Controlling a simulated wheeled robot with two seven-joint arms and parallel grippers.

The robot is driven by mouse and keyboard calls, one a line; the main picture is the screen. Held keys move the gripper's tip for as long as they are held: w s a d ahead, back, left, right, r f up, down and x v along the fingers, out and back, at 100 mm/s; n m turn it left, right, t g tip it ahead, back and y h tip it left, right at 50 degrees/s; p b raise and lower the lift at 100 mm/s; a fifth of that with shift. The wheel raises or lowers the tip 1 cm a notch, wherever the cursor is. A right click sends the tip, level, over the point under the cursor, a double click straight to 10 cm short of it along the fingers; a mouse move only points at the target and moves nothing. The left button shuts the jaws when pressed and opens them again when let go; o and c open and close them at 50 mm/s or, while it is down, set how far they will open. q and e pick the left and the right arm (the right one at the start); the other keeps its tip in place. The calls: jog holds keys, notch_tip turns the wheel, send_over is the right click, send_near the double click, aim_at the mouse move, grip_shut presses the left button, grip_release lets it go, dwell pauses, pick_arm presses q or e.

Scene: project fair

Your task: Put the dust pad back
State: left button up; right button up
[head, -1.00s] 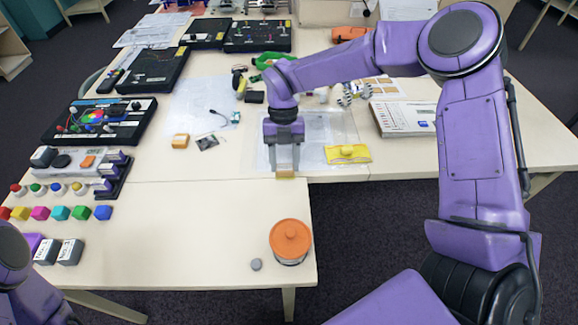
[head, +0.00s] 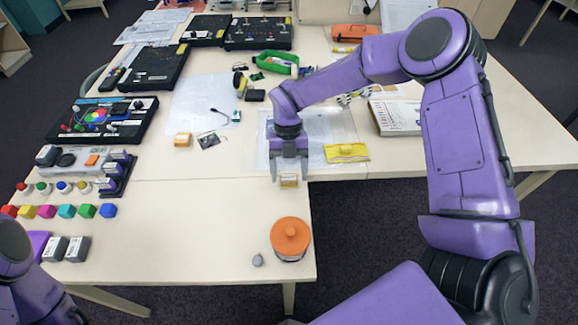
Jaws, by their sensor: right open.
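A small tan block (head: 289,182), which may be the dust pad, lies at the near edge of the back table, close to the corner where the tables meet. My right gripper (head: 288,177) is open above it, pointing down, with a finger on each side of the block. I cannot tell whether a finger touches it. A small orange-yellow block (head: 183,139) lies further left on the table. My left gripper is out of view; only part of my left arm shows at the lower left.
A yellow packet (head: 346,153) lies just right of the gripper, by a clear sheet (head: 330,124). An orange-lidded jar (head: 290,238) and a grey knob (head: 258,260) stand on the near table. The near table's middle is clear.

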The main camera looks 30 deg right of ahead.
jog(key=shift+w+r+b, duration=0.2)
jog(key=shift+r+b, duration=0.1)
jog(key=shift+b, duration=0.05)
jog(key=b+v, duration=0.3)
jog(key=v, duration=0.8)
jog(key=shift+r, duration=0.25)
